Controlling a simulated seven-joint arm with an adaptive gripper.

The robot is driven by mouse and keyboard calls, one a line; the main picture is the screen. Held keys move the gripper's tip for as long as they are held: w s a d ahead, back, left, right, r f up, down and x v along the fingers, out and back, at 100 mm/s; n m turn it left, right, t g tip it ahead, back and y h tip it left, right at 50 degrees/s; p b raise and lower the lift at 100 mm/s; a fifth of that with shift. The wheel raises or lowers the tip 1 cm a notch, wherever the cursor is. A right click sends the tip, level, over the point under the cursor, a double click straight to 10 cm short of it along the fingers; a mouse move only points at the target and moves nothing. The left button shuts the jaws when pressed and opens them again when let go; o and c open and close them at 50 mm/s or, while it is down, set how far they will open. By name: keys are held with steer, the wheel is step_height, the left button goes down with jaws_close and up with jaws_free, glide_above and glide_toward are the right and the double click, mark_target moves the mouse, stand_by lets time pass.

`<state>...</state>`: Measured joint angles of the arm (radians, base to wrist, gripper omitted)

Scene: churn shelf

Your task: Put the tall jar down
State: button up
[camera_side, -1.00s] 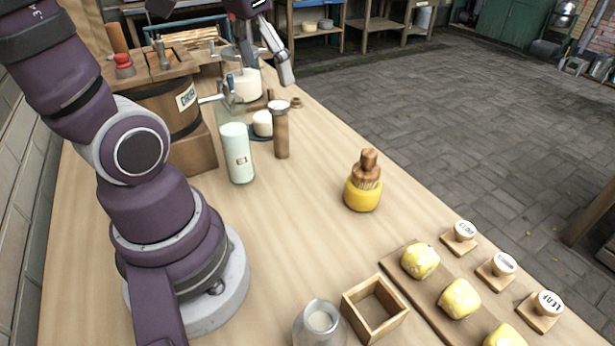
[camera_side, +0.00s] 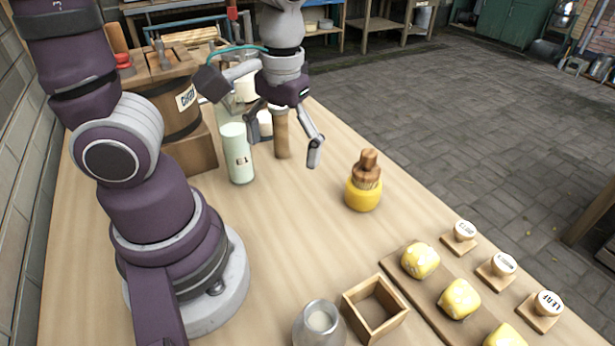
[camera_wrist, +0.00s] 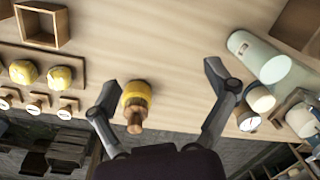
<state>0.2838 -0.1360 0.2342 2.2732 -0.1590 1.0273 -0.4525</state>
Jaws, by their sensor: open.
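The tall jar (camera_side: 238,155) is a pale green cylinder with a small label. It stands upright on the wooden table in front of the churn, and in the wrist view the jar (camera_wrist: 258,60) shows at the upper right. My gripper (camera_side: 284,148) is open, with nothing between its fingers, above the table. In the side view its left finger is close to the jar's right edge; I cannot tell the exact gap.
A wooden cylinder (camera_side: 282,138) stands behind my gripper. A yellow pot with a wooden-handled brush (camera_side: 363,190) is to the right. An open wooden box (camera_side: 375,310), a glass jar (camera_side: 319,325) and a board with yellow lumps (camera_side: 430,296) are nearer. The table's middle is clear.

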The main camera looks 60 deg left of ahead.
mark_target(240, 114)
steer(key=s+a+f+n+g+y, duration=0.1)
steer(key=a+f+n+g+y, duration=0.35)
steer(key=n+g, duration=0.2)
steer(key=a+n+y, duration=0.3)
steer(key=a, duration=0.1)
steer(key=a+r+n+y, duration=0.1)
steer(key=a+n+y, duration=0.2)
steer(key=a+y, duration=0.1)
steer(key=a+r+n+y, duration=0.1)
steer(key=a+n+y, duration=0.3)
steer(key=shift+s+a+r+y, duration=0.1)
steer(key=shift+s+a+y, duration=0.15)
steer(key=shift+s, duration=0.15)
steer(key=c, duration=1.3)
